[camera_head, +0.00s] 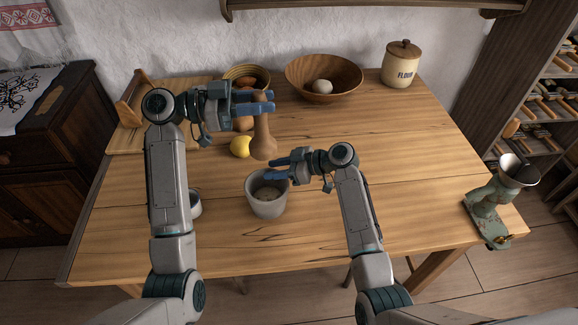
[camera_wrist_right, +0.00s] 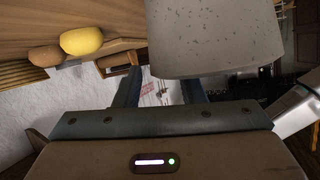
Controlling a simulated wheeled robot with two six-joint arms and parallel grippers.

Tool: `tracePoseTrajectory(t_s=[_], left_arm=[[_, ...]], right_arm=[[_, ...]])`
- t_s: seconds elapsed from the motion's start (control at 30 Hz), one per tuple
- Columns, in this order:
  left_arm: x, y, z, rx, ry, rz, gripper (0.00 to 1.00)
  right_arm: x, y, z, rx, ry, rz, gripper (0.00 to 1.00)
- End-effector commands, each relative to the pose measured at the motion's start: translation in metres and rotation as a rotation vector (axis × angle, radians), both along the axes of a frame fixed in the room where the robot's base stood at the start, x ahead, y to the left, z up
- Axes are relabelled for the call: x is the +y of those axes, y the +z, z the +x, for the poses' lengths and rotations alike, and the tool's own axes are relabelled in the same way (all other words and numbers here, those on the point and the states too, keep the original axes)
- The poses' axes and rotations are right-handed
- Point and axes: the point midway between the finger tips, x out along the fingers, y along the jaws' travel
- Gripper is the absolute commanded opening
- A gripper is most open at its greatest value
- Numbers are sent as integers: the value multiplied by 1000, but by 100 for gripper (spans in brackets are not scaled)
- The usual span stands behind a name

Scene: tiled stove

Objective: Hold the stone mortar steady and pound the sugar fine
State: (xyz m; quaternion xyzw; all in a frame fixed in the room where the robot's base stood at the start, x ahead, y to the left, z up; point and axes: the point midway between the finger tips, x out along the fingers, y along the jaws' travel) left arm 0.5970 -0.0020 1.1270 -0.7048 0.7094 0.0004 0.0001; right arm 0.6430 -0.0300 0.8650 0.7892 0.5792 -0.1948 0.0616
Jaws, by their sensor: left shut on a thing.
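The grey stone mortar (camera_head: 267,207) stands upright near the front middle of the table. Its inside is dim, and I cannot clearly make out the sugar. My left gripper (camera_head: 262,102) is shut on the upper part of the wooden pestle (camera_head: 264,140), which hangs roughly upright behind and above the mortar, thick end down. My right gripper (camera_head: 274,168) is at the mortar's back right rim, fingers apart and pointing left. In the right wrist view the mortar's speckled wall (camera_wrist_right: 212,38) is beside the open fingers (camera_wrist_right: 161,92), with nothing visible between them.
A lemon (camera_head: 240,147) lies behind the mortar. A pale vessel (camera_head: 195,207) is partly hidden by my left arm. Wooden bowl (camera_head: 324,75), flour jar (camera_head: 402,65) and cutting board (camera_head: 117,139) are farther back. A green grinder (camera_head: 497,200) stands at the right edge. The table's right middle is clear.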

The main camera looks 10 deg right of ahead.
Motion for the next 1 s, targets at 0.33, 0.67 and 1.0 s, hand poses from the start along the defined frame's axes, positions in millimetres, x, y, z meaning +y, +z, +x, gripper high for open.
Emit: tracePoseTrajectory(t_s=[0.33, 0.67, 1.0], left_arm=[[0, 0, 0, -1, 0, -1, 4], [0, 0, 0, -1, 0, -1, 4], [0, 0, 0, -1, 0, -1, 4]], right_arm=[[6, -3, 2, -1, 0, -1, 37], [6, -3, 2, 0, -2, -1, 0], [5, -3, 2, 0, -2, -1, 0]])
